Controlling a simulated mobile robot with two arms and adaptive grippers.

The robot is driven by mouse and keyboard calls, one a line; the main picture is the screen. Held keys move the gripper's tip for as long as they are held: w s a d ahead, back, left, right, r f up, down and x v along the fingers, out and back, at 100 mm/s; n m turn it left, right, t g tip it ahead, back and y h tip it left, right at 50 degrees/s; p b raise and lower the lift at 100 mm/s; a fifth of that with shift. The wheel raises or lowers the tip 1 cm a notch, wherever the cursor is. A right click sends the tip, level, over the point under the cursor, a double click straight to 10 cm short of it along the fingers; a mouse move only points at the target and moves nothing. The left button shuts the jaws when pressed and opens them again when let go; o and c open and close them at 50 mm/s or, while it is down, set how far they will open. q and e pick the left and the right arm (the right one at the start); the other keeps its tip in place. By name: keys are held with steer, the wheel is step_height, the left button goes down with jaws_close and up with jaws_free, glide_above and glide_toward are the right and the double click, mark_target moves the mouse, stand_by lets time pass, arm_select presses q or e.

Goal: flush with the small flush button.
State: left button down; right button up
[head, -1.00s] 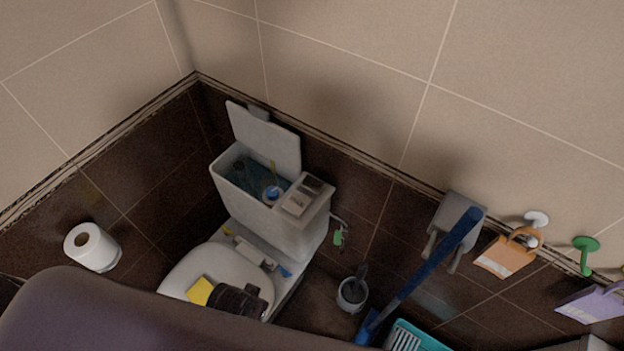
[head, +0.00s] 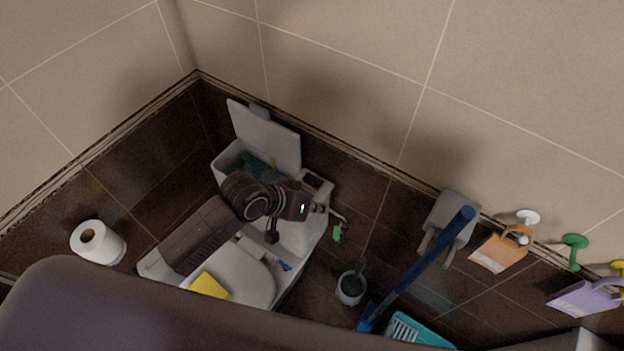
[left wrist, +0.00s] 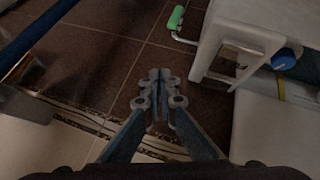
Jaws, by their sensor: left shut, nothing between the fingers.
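The white toilet cistern (head: 298,240) stands in the corner with its lid (head: 264,138) propped up and its inside exposed. My left arm now crosses over the cistern. My left gripper (head: 312,209) is over the right end of the cistern top and hides most of the plate there, so I cannot make out the small flush button. In the left wrist view the left gripper (left wrist: 158,88) is shut and empty, pointing at the floor beside the cistern (left wrist: 270,135). A blue round part (left wrist: 286,57) shows inside the cistern. My right gripper is not in view.
A green-tipped lever (head: 338,232) sticks out from the cistern's right side, close to my gripper. A yellow sponge (head: 210,285) lies on the toilet lid. A toilet brush (head: 351,286) and a blue-handled tool (head: 425,262) stand to the right. Toilet paper (head: 97,243) is at left.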

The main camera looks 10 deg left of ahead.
arm_select(q)
steer(key=w+a+r+n, duration=0.1)
steer(key=w+a, duration=0.1)
steer(key=w, duration=0.6)
step_height(320, 180, up, 2)
steer(key=n+t, duration=0.1)
steer(key=n, duration=0.1)
glide_above(310, 182)
steer(key=shift+r+h, duration=0.15)
steer(key=shift+h, duration=0.15)
step_height(310, 182, down, 7)
steer(key=b, duration=0.7)
steer(key=shift+b, duration=0.3)
steer(key=shift+f+b, duration=0.3)
steer(key=shift+f, duration=0.6)
steer(key=shift+f, duration=0.45)
